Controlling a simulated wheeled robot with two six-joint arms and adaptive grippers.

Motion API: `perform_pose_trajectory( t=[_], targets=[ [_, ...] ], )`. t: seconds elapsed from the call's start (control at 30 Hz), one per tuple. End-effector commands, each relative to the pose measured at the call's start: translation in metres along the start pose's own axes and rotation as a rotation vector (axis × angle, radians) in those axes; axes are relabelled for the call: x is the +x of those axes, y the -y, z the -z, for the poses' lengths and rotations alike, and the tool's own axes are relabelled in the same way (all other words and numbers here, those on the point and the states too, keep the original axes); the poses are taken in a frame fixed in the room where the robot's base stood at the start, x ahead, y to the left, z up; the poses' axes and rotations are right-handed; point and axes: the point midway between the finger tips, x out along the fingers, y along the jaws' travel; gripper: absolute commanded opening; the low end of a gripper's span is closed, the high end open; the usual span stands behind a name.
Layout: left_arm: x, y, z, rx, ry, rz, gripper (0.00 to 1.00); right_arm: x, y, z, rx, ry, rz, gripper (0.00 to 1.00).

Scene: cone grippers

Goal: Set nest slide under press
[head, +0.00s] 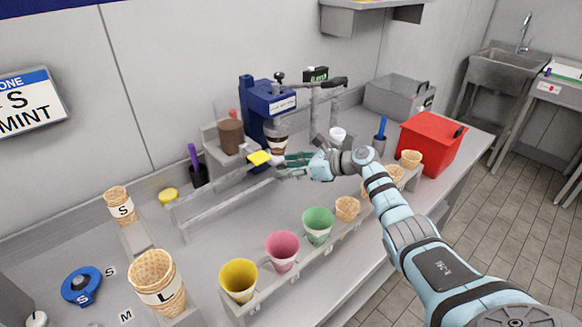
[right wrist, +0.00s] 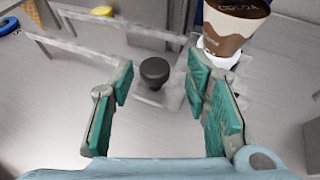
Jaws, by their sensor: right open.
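The blue press (head: 262,98) stands on the bench against the back wall. A brown and white cup (head: 276,136) sits at the front of the press; in the right wrist view the cup (right wrist: 235,25) rests in a white ring (right wrist: 218,56). The nest slide shows in the right wrist view as a small plate with a dark round knob (right wrist: 155,72) beside pale rails. My right gripper (head: 287,165) is open in front of the press. In the right wrist view its teal fingers (right wrist: 160,88) stand either side of the knob, apart from it. My left gripper is out of view.
Pale rails (head: 222,197) run along the bench. Yellow, pink and green cups (head: 318,224) and several cones stand along the front rack. A red box (head: 430,143) stands at the right. A brown cylinder (head: 231,136) is left of the press. Open bench lies between rails and rack.

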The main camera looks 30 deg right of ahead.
Motion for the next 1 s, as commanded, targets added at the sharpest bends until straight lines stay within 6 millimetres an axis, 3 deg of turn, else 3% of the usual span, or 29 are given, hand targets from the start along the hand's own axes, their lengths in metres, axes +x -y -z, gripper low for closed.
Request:
perform_pose_trajectory(
  t=[0.17,0.4,0.57,1.0],
  targets=[
    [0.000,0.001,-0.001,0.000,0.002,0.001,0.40,-0.017,0.002,0.001,-0.003,-0.001,0.004,0.43],
    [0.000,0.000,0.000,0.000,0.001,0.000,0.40,-0.083,0.002,0.003,-0.003,-0.006,0.004,0.43],
    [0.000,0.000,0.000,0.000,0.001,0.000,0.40,-0.114,0.002,0.003,-0.001,-0.004,0.003,0.43],
    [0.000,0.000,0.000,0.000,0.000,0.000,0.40,-0.122,0.002,0.002,0.002,0.001,0.002,0.43]
  ],
)
